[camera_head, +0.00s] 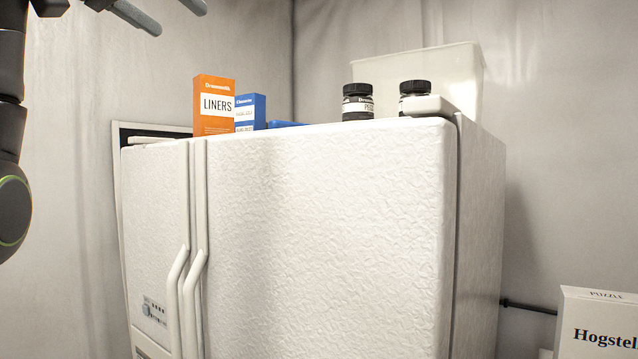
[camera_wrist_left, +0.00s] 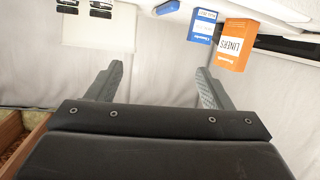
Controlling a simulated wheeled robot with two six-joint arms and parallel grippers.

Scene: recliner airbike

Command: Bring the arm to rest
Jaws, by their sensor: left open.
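My left gripper (camera_head: 178,17) is at the top left of the head view, partly cut off by the top edge. Its two grey fingers stand apart with nothing between them. In the left wrist view the open fingers (camera_wrist_left: 160,70) show in the middle, with bare pale wall behind the gap. The dark left arm comes down along the left edge of the head view. The gripper is clear of the fridge (camera_head: 330,220) and of the things on it. My right gripper is not in view.
On the fridge top stand an orange LINERS box (camera_head: 213,105), a blue box (camera_head: 250,112), two dark jars (camera_head: 358,103) (camera_head: 415,87) and a pale tub (camera_head: 430,68). A white puzzle box (camera_head: 597,322) is at lower right. A wooden edge (camera_wrist_left: 28,132) shows in the left wrist view.

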